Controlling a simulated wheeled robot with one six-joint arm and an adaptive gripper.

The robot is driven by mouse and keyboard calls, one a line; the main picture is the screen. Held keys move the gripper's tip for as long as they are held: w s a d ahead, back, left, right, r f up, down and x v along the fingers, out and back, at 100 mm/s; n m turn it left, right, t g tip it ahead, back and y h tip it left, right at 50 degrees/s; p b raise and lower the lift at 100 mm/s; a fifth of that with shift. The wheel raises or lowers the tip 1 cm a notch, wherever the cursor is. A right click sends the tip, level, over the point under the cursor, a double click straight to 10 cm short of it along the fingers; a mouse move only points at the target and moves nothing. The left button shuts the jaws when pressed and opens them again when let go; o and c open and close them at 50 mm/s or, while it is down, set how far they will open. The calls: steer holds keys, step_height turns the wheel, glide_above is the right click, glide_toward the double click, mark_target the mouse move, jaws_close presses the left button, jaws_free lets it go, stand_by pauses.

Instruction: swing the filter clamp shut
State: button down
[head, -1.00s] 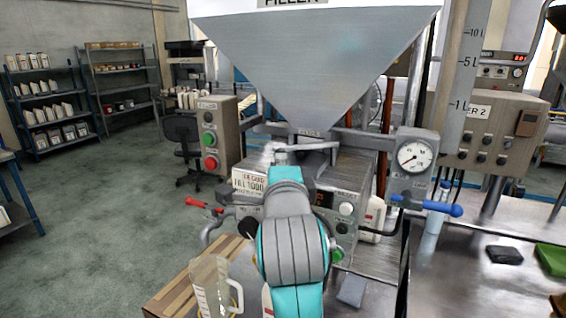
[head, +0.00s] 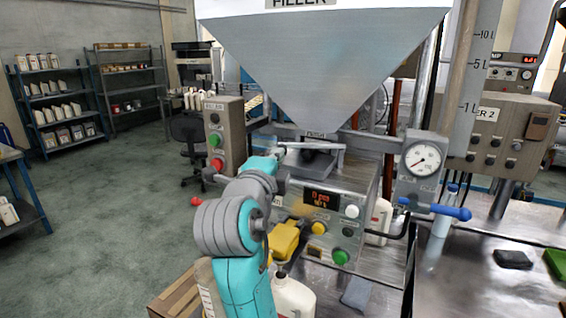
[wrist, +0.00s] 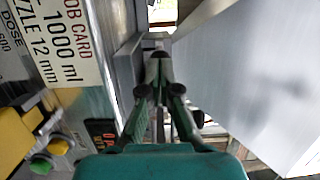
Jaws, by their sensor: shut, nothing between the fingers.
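The filter housing (head: 318,163) is a dark, boxy part under the tip of the hopper cone. A light grey bar (head: 318,146), which looks like the filter clamp, runs across its top; I cannot tell whether it is latched. My gripper (head: 281,156) is at the left end of this bar, seen small and partly hidden by my wrist. In the wrist view my gripper (wrist: 158,58) has its fingertips together, with nothing held. Grey metal (wrist: 128,60) lies just beyond and left of the tips. Contact cannot be made out.
The steel hopper (head: 320,70) hangs close above, filling the right of the wrist view. A button box (head: 222,140) stands left, a gauge (head: 422,158) and blue-handled lever (head: 450,212) right. A yellow part (head: 284,240) and white bottle (head: 294,297) are below.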

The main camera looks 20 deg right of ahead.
steer(key=w+m+g+h, duration=0.1)
steer(key=w+h, duration=0.1)
steer(key=w+m+g+h, duration=0.2)
steer(key=w, duration=0.1)
steer(key=shift+d+g, duration=0.15)
steer(key=shift+g, duration=0.15)
steer(key=shift+w+d, duration=0.25)
steer(key=shift+w, duration=0.5)
steer(key=shift+a, duration=0.1)
